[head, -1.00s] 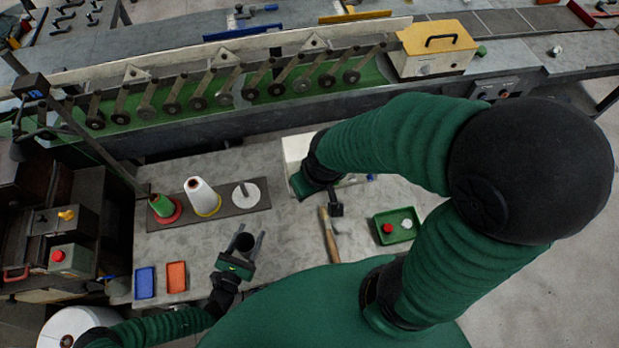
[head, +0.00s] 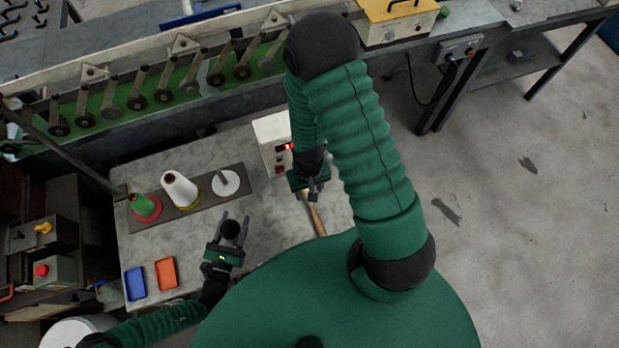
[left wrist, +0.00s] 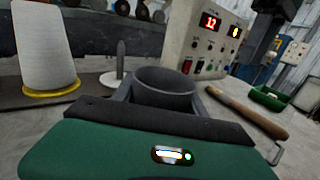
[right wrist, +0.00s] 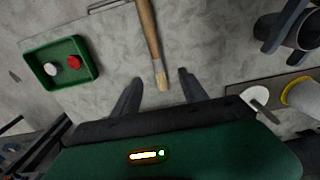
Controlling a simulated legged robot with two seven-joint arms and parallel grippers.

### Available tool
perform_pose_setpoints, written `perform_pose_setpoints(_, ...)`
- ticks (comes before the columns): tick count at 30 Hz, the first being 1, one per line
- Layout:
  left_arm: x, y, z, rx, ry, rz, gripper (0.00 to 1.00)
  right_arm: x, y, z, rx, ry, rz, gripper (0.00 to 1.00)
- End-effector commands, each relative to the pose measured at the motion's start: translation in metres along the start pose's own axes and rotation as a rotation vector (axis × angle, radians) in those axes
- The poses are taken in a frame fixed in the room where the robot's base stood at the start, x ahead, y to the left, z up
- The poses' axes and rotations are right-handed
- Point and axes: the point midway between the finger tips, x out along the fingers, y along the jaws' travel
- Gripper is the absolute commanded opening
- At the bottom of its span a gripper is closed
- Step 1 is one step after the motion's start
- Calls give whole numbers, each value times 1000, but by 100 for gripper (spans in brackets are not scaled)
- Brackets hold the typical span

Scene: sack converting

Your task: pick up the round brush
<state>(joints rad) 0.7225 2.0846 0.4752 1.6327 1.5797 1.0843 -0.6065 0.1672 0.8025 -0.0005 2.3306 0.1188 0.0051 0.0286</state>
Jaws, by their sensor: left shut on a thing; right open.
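The round brush, a long wooden handle (head: 316,216), lies on the grey table, partly hidden by my right arm. In the right wrist view the brush (right wrist: 148,38) runs down from the top edge, its pale narrow end between the fingertips in the picture. My right gripper (right wrist: 157,84) is open and empty, above that end; whether it touches cannot be told. In the head view my right gripper (head: 313,192) is at the handle's far end. My left gripper (head: 232,226) is shut on a dark round cup (left wrist: 165,86). The brush also shows in the left wrist view (left wrist: 245,110).
A green tray (right wrist: 60,88) with a red and a white piece lies near the brush. A white box with a red display (head: 268,138) stands behind. Thread cones (head: 180,188) stand on a dark strip (head: 205,200). Blue (head: 135,283) and orange (head: 166,273) trays lie at left.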

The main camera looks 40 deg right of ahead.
Motion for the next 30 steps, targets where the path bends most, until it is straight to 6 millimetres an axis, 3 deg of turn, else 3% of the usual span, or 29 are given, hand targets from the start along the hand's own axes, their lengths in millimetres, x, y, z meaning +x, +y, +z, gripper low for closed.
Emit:
perform_pose_setpoints(7, 0, 0, -1, -1, 1, -1, 11, 51, 1, 2, 2, -8, 1, 51)
perform_pose_setpoints(20, 0, 0, 0, -1, 1, 0, 11, 113, 9, -5, 1, -6, 0, 51)
perform_pose_setpoints(28, 0, 0, 0, -1, 1, -1, 11, 119, 8, -6, 1, -2, 0, 51)
perform_pose_setpoints(30, 0, 0, 0, -1, 1, -1, 11, 119, 8, -6, 1, -2, 0, 43)
